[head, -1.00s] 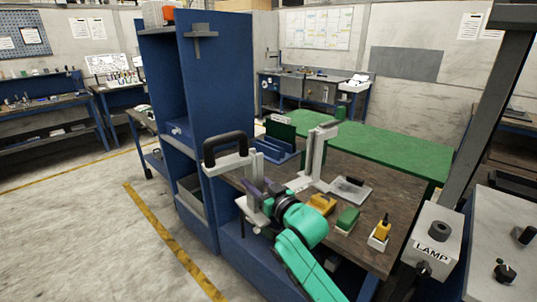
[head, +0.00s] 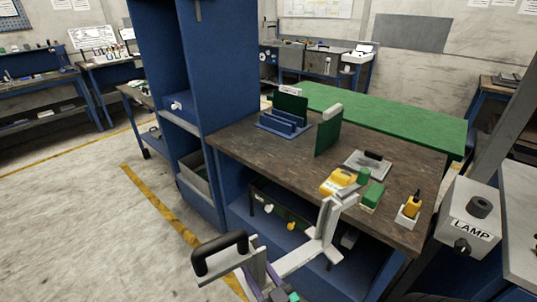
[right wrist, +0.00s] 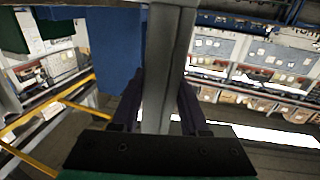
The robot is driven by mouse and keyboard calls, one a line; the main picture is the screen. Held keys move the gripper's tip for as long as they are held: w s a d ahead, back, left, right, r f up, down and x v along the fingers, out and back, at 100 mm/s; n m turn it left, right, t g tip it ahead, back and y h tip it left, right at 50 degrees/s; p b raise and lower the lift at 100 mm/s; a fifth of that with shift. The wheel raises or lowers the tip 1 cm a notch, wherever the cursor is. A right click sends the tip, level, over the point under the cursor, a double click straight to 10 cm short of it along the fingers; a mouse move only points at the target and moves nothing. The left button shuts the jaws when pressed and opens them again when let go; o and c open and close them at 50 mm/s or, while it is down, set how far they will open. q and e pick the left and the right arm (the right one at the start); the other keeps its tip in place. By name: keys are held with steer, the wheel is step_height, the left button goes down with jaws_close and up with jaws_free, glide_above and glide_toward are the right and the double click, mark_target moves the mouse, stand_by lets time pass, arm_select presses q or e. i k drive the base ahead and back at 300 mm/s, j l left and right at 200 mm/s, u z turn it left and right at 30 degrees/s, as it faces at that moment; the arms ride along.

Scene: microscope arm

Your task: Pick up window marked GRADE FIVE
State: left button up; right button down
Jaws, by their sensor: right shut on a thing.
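My right gripper (head: 263,282) is at the bottom of the head view, partly cut off. It is shut on a grey metal frame (head: 310,255) with a black handle (head: 220,253) and a forked end, held in front of the bench. In the right wrist view the fingers (right wrist: 159,108) close on either side of its grey bar. A green panel (head: 327,137) with a pale top piece stands upright on the bench, and another green panel (head: 290,107) stands in a blue rack (head: 282,123). No GRADE FIVE marking is legible. My left gripper is out of view.
The brown bench top (head: 270,155) also holds a grey plate (head: 367,164), a yellow block (head: 338,182), a green block (head: 372,195) and a yellow-topped item (head: 411,206). A tall blue cabinet (head: 225,70) stands left; a LAMP box (head: 468,220) is right.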

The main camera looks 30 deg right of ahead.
mark_target(290, 100)
steer(key=i+j, duration=0.35)
steer(key=i, duration=0.2)
steer(key=i+j, duration=0.35)
steer(key=i, duration=0.25)
steer(key=i+j, duration=0.35)
steer(key=i, duration=0.2)
steer(key=i+j+z, duration=0.1)
steer(key=i+j, duration=0.25)
steer(key=i, duration=0.25)
steer(key=i+j+z, duration=0.1)
steer(key=z, duration=0.35)
steer(key=i+j+z, duration=0.15)
steer(key=z, duration=0.25)
steer(key=i+j+z, duration=0.1)
steer(key=z, duration=0.35)
steer(key=j+z, duration=0.4)
steer(key=i+l, duration=0.05)
